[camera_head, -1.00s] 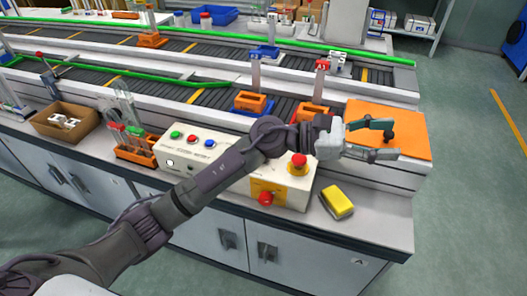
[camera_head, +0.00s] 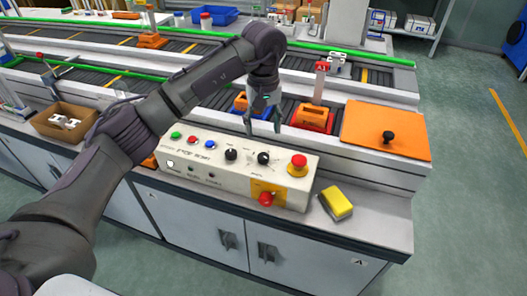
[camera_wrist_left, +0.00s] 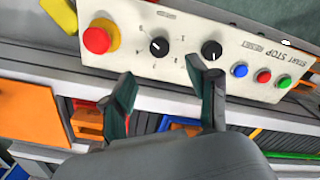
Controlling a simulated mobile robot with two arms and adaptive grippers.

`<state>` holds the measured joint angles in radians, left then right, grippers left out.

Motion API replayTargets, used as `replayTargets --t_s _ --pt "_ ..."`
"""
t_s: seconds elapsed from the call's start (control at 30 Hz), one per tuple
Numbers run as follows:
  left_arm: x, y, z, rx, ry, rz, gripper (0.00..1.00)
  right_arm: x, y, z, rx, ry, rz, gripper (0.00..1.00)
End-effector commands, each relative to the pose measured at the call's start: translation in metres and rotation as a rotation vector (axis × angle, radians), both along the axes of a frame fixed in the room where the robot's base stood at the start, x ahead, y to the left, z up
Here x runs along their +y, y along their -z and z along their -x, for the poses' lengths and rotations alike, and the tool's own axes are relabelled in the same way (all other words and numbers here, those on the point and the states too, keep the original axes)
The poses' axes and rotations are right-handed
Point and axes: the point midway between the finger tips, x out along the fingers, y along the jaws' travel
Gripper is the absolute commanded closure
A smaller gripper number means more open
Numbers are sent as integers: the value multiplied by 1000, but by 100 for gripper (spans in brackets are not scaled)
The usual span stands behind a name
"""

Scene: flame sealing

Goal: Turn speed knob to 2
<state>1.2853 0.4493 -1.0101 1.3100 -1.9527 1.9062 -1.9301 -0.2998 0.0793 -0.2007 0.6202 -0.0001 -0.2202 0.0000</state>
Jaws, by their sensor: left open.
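A white control panel (camera_head: 190,166) stands on the bench front. It has two black knobs. The right knob (camera_head: 263,158) has a ring of numbers and looks like the speed knob; it also shows in the left wrist view (camera_wrist_left: 159,46). The other knob (camera_head: 231,154) is to its left. My left gripper (camera_head: 263,124) points down just behind the panel, above and beyond the numbered knob, touching neither knob. In the left wrist view its fingers (camera_wrist_left: 168,86) are apart with nothing between them. The pointer's exact number is too small to read. My right gripper is not visible.
A red emergency stop (camera_head: 298,161) sits right of the numbered knob, with a red switch (camera_head: 266,198) below. Green, red and blue buttons (camera_head: 192,140) are at left. A yellow sponge (camera_head: 336,202) lies right. Orange blocks (camera_head: 313,117) and an orange board (camera_head: 384,130) are behind.

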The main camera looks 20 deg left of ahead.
Motion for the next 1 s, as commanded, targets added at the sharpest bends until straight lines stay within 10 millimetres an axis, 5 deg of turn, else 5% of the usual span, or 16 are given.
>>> replayTargets --t_s 0.4,0.87,1.0 --pt "-1 80 1 3 0 4 40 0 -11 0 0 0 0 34" --pt "-1 95 0 -1 0 3 40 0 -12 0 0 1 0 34" --pt "-1 95 0 -1 0 3 60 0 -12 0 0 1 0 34"
